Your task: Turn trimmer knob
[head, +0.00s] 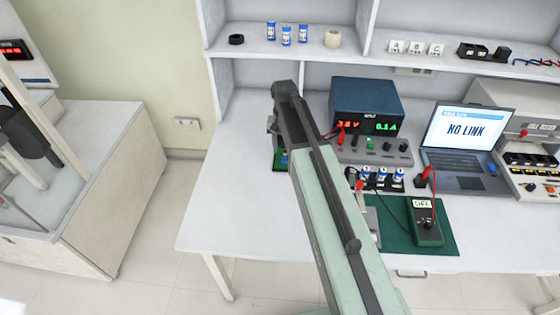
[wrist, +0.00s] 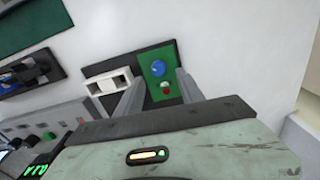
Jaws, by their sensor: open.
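A blue round knob (wrist: 158,68) sits on a small green board (wrist: 150,82) in the wrist view. A small red part (wrist: 165,87) is just below the knob there. My gripper (wrist: 158,78) is open and empty, with one finger on each side of the board's lower half. The knob shows between and slightly beyond the fingertips; I cannot tell the height gap to it. In the head view, the green board (head: 280,166) is partly hidden by my arm, with a bit of blue showing. The fingers are mostly hidden there.
A white block (wrist: 112,81) stands left of the board on the same dark base. A power supply (head: 368,108), a laptop (head: 460,140) and a multimeter (head: 425,222) on a green mat stand to the right. The bench (head: 225,190) is clear at left.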

